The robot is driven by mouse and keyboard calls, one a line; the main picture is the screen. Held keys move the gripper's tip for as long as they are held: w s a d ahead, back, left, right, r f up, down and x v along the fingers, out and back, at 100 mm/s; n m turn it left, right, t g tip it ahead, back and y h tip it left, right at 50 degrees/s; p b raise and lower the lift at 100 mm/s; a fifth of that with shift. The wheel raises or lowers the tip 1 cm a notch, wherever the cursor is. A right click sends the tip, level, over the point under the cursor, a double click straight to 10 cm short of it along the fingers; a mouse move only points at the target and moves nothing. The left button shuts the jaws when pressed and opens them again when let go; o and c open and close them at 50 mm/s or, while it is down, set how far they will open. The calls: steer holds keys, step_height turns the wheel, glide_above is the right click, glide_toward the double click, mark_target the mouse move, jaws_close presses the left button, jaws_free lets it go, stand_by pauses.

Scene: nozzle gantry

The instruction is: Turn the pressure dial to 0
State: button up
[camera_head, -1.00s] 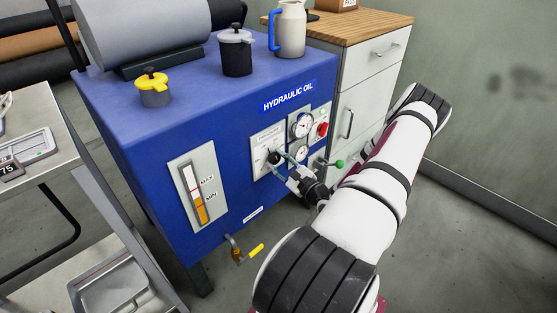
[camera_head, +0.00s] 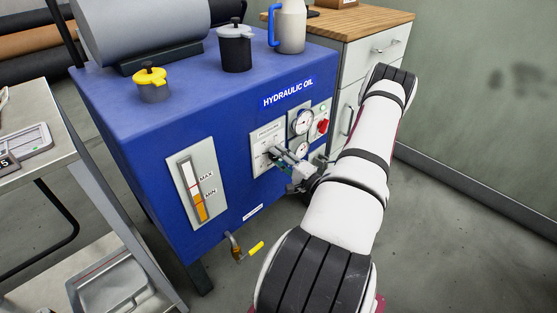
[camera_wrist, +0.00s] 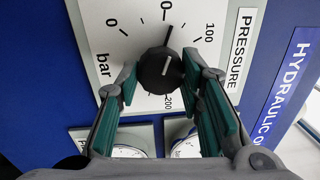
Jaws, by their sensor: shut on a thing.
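The pressure dial (camera_wrist: 160,70) is a black round knob with a short white mark. It sits on a white plate (camera_wrist: 103,55) lettered PRESSURE and bar, with 0, 100 and 200 readable around it. A dark line stands on the plate just above the knob, below a partly cut-off number at the top edge. My gripper (camera_wrist: 161,73) has its teal-padded fingers either side of the knob, shut on it.
Gauges (camera_head: 302,121) and a red button (camera_head: 323,126) are close right of the dial. A level window (camera_head: 193,188) is left on the blue tank (camera_head: 135,180). A yellow-handled valve (camera_head: 254,249) sticks out below. A white cabinet (camera_head: 376,60) stands behind on the right.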

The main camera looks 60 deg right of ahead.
steer(key=n+y+b, duration=0.1)
steer(key=n+b, duration=1)
steer(key=n, duration=0.2)
steer(key=shift+r+n, duration=0.1)
steer(key=shift+n, duration=0.3)
steer(key=shift+g+b, duration=0.3)
steer(key=o, duration=1.2)
steer(key=shift+c, duration=0.2)
steer(key=s+a, duration=0.1)
steer(key=s, duration=1)
steer(key=shift+s+a, duration=0.4)
